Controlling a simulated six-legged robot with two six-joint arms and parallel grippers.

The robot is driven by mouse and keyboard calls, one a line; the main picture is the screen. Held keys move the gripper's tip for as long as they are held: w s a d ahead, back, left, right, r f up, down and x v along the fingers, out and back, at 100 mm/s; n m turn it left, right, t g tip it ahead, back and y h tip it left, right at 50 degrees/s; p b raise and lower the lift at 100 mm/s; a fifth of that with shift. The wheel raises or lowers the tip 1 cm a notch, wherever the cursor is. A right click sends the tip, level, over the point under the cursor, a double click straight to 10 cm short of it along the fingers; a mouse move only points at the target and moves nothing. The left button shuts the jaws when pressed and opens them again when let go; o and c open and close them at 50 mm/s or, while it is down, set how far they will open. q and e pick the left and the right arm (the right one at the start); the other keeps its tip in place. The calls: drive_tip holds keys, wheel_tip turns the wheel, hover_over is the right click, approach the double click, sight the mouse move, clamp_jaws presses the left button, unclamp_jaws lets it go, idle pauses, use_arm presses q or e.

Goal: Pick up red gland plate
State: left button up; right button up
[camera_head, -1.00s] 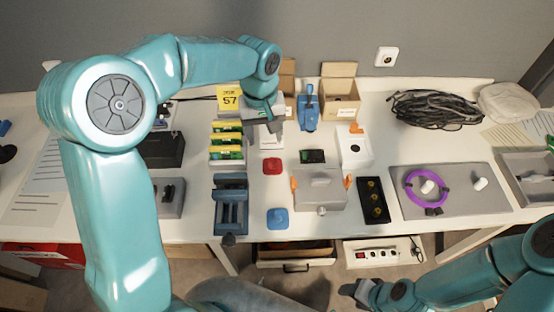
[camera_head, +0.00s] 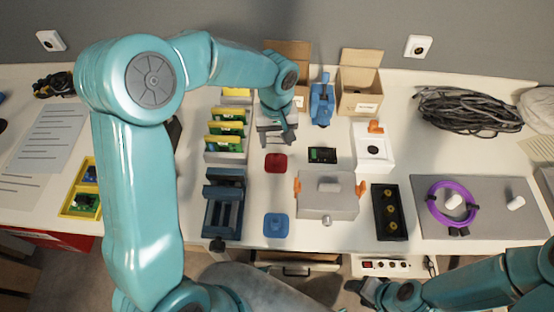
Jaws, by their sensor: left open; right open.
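The red gland plate (camera_head: 276,163) is a small red rounded square lying flat on the white workbench, left of the middle. My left gripper (camera_head: 277,141) is above and just behind it, pointing down with its fingers apart and empty. It does not appear to touch the plate; its exact height is hard to tell. My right gripper (camera_head: 361,288) is low at the bottom of the view, in front of the bench edge, away from the plate. Its fingers are small and partly unclear, and nothing shows in them.
A blue plate (camera_head: 276,225) lies nearer the front edge. A dark blue vise (camera_head: 224,205) and a rack of green-yellow boards (camera_head: 226,135) stand left. A grey box with orange clips (camera_head: 329,197) and a black module (camera_head: 322,155) stand right. Bare bench surrounds the red plate.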

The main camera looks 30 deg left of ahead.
sight(276, 155)
use_arm(q)
wheel_tip(276, 155, down, 3)
drive_tip(key=shift+w+f, duration=0.1)
drive_tip(key=shift+f, duration=0.4)
wheel_tip(276, 155, down, 4)
drive_tip(key=shift+a+f+p, duration=0.1)
drive_tip(key=shift+f+p, duration=0.1)
drive_tip(key=shift+p, duration=0.1)
clamp_jaws()
